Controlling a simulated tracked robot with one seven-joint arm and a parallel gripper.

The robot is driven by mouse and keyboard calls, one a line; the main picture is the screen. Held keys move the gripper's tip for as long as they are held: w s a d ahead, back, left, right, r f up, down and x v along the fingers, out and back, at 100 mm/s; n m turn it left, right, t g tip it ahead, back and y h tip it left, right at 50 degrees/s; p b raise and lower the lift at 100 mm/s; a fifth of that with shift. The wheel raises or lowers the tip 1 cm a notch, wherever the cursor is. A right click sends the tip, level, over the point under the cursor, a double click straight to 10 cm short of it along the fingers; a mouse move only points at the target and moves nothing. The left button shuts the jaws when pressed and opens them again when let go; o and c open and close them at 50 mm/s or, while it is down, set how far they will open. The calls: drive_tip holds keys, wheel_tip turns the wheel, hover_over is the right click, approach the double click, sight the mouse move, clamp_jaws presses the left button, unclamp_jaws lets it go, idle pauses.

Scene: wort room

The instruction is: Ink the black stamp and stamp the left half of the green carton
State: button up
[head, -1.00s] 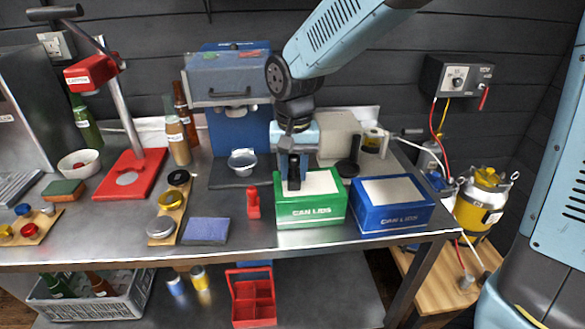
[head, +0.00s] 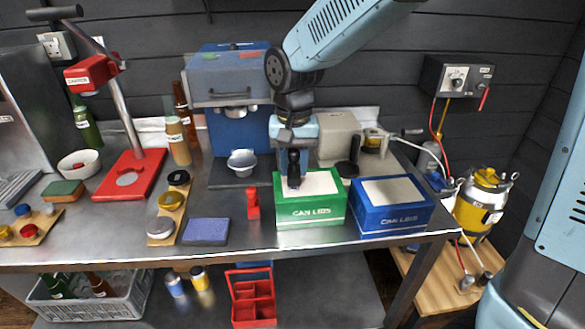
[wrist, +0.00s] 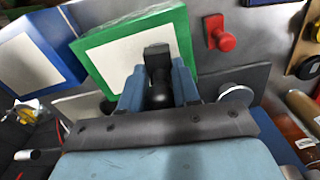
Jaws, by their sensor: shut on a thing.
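The green carton (head: 311,213) stands near the table's front edge, with a pale panel (head: 318,183) on its top. My gripper (head: 293,168) is shut on the black stamp (head: 294,182) over the left part of that panel. The stamp's lower end appears at or just above the panel; I cannot tell whether it touches. In the wrist view the black stamp (wrist: 157,62) sits between my fingers, against the edge of the green carton's pale panel (wrist: 120,53). No ink mark shows on the visible panel. A purple-blue ink pad (head: 206,231) lies to the left.
A blue carton (head: 391,217) stands close to the right of the green one. A red stamp (head: 253,204) stands just left of it. The blue machine (head: 233,133) is behind. Bare table lies between the ink pad and the red stamp.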

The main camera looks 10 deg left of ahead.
sight(294, 152)
drive_tip(key=shift+r, duration=2.75)
